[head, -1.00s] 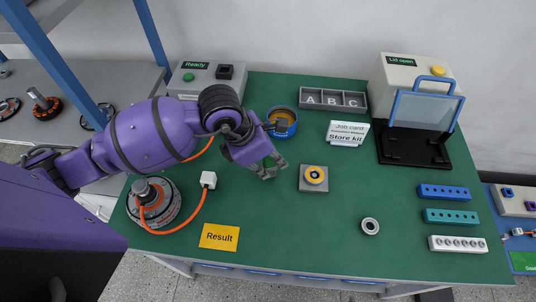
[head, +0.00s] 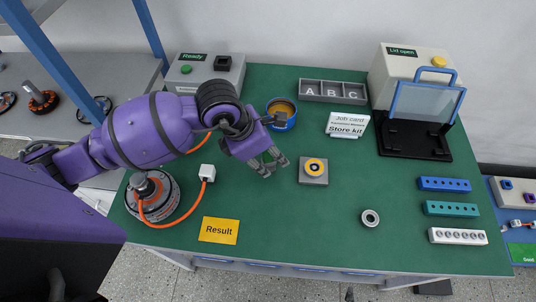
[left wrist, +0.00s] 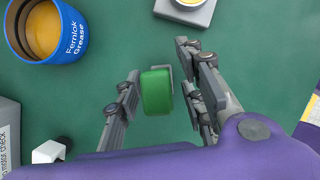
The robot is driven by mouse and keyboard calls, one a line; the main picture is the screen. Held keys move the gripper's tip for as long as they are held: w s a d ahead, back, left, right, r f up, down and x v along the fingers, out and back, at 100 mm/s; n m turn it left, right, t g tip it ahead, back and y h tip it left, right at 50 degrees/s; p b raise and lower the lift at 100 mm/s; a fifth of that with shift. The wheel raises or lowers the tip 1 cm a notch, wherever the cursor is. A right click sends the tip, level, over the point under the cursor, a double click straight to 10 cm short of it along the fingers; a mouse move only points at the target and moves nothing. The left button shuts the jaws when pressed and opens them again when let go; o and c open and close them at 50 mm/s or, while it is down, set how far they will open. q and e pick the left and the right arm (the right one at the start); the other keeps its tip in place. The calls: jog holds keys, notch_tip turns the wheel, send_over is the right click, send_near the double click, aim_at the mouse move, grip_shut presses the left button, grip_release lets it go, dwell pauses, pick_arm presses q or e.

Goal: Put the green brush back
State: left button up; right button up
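My left gripper (head: 273,166) is over the middle of the green table, in front of the blue grease tin (head: 281,114). Its fingers are spread apart. In the left wrist view, a green block-shaped piece (left wrist: 156,92), likely the green brush, lies between the fingers (left wrist: 160,85). It is close to the left finger, with a small gap on the right. I cannot tell whether it is on the table. I cannot make it out in the head view. The tin (left wrist: 46,30) also shows in the left wrist view, with yellowish grease inside. My right gripper is not in view.
A grey block with a yellow ring (head: 314,170) is right of the gripper. Behind are the A-B-C tray (head: 333,100) and job card (head: 347,125). A motor with orange cable (head: 152,196) is at left.

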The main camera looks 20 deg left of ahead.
pick_arm(q)
jog(key=v, duration=1.2)
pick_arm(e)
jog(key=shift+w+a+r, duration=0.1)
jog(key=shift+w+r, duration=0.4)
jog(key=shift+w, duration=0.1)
